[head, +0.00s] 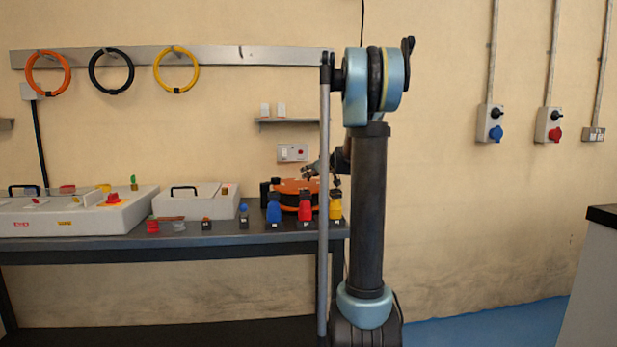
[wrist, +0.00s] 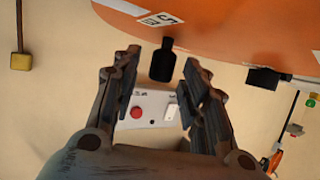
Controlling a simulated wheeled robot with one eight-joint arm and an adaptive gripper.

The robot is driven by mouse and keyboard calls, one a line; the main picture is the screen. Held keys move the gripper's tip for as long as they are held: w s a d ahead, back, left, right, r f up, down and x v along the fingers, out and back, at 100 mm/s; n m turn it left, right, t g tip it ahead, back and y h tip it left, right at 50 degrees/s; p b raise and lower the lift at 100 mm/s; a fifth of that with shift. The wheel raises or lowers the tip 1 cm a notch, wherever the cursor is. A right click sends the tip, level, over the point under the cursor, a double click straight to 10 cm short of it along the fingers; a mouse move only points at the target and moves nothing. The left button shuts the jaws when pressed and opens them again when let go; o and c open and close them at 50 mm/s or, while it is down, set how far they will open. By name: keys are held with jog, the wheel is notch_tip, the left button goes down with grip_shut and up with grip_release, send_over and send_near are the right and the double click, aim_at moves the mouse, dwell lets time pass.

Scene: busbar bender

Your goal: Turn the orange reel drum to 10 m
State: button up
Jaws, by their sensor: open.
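The orange reel drum (head: 292,186) stands on the bench in the head view, partly hidden behind the blue, red and yellow connectors and my arm. In the wrist view the orange drum (wrist: 235,28) fills the upper right, with a white label bearing a mark near its rim. A black peg-like handle (wrist: 162,62) sticks out from the drum's edge. My gripper (wrist: 160,75) is open, with one finger on each side of the black handle. Contact between the fingers and the handle cannot be seen. In the head view my gripper (head: 322,174) is small, beside the drum.
Blue (head: 273,210), red (head: 305,208) and yellow (head: 336,207) connectors stand along the bench's front edge, before the drum. Grey boxes (head: 195,203) sit to the left. A wall socket panel (head: 292,152) is behind. A black block (wrist: 268,77) lies right of the handle in the wrist view.

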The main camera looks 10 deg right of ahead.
jog(key=shift+x, duration=1)
jog(key=shift+c, duration=0.6)
grip_shut()
